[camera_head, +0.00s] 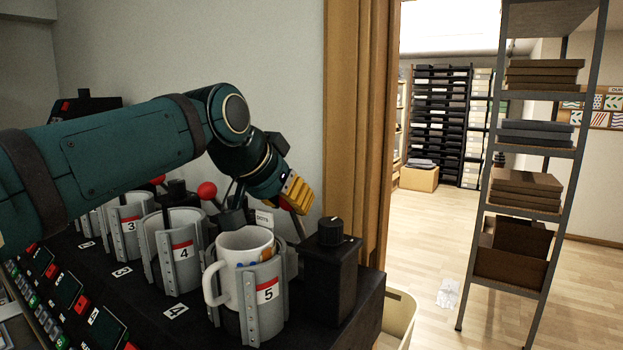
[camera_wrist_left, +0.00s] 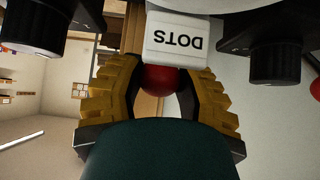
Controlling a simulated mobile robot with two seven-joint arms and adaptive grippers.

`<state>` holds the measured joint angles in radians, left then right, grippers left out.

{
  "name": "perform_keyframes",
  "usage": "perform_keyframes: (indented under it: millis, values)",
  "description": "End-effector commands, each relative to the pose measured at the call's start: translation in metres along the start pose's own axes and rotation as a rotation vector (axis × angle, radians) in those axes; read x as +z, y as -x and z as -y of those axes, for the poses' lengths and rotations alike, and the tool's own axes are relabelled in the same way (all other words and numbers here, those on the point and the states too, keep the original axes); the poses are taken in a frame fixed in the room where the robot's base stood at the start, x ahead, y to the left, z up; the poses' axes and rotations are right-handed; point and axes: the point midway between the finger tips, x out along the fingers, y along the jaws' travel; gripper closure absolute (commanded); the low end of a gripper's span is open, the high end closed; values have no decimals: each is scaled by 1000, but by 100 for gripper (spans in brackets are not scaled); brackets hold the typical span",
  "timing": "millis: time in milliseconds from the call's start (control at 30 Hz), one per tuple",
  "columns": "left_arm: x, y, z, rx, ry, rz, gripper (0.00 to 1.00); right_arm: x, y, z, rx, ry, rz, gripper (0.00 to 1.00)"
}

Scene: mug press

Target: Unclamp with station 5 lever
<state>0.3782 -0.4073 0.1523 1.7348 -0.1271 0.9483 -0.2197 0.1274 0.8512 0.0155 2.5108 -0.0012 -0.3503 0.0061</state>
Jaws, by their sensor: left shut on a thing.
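The station 5 clamp (camera_head: 265,310) is a grey metal holder marked with a red and white 5 label. A white mug (camera_head: 228,242) with coloured dots sits upright in it, its handle to the left. Behind the mug, my left gripper (camera_head: 292,197) has its yellow fingers around the red knob of the station 5 lever (camera_head: 298,226). In the left wrist view the red knob (camera_wrist_left: 163,80) shows between both fingers of the gripper (camera_wrist_left: 163,88). Most of the lever is hidden. My right gripper is in neither view.
A white DOTS sign (camera_head: 264,217) stands close to the gripper. A black post with a dial (camera_head: 331,232) is to the right. The station 4 lever knob (camera_head: 207,190) and station 4 clamp (camera_head: 184,262) are to the left. A wooden door frame (camera_head: 355,120) rises behind.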

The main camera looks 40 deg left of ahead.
Motion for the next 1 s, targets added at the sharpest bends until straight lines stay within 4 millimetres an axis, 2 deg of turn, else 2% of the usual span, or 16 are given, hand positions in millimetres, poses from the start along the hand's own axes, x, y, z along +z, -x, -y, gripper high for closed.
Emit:
perform_keyframes:
  millis: [67,100,167,200,567,1000]
  values:
    - [1,-1,0,1,0,4,79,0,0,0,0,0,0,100]
    - [1,-1,0,1,0,4,57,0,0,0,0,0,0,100]
    - [1,-1,0,1,0,4,36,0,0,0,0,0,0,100]
    - [0,-1,0,1,0,3,31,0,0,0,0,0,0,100]
    - [-2,2,0,0,0,0,31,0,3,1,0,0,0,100]
    - [-23,35,0,0,1,-1,31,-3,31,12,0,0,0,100]
